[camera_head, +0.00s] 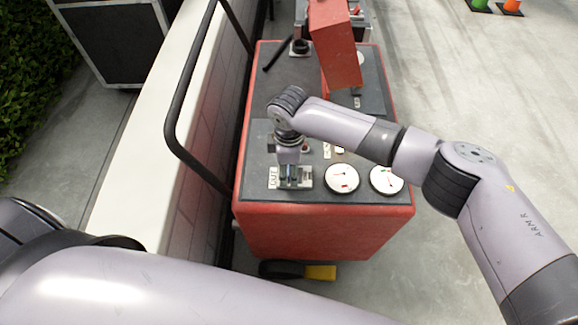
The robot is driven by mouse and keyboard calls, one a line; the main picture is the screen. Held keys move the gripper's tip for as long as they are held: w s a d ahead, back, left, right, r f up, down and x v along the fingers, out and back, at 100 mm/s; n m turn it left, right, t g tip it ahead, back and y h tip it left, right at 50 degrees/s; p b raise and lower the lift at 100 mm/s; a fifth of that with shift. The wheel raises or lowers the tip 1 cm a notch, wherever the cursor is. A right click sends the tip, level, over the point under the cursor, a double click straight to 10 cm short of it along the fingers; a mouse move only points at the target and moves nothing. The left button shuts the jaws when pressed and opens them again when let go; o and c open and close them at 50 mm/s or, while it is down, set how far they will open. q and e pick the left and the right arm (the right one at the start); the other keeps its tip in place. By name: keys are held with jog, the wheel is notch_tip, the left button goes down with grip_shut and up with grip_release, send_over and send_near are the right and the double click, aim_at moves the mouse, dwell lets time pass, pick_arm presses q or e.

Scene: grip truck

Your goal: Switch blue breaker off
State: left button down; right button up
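A small breaker (304,183) with a grey base is on the top panel of the red cabinet (310,228), at its near left, beside a white label (272,178). A little blue shows on the breaker, but its lever position is hard to make out. My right gripper (289,176) points down right over the breaker, with its fingertips at or close to it. The tips are too small and overlapped to tell whether they are open or touching the lever. My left arm crosses the bottom of the picture, and its gripper is out of view.
Two round white gauges, one (341,178) and another (386,180), sit right of the breaker. A red raised box (335,50) stands behind. A black rail (180,110) and white-topped wall (140,150) run along the left. Open floor (470,90) lies right.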

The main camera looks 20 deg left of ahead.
jog(key=c, duration=0.7)
jog(key=shift+d+r+g+y+p, duration=0.15)
jog(key=shift+d+g+y+p, duration=0.2)
jog(key=shift+y+p, duration=0.5)
jog(key=shift+c, duration=0.2)
jog(key=shift+w+d+y, duration=0.15)
jog(key=shift+d+y, duration=0.2)
jog(key=shift+y, duration=0.4)
jog(key=shift+w+d+g+y, duration=0.1)
jog(key=shift+g+y, duration=0.15)
jog(key=shift+y, duration=0.15)
jog(key=o, duration=1.2)
jog(key=shift+c, duration=0.2)
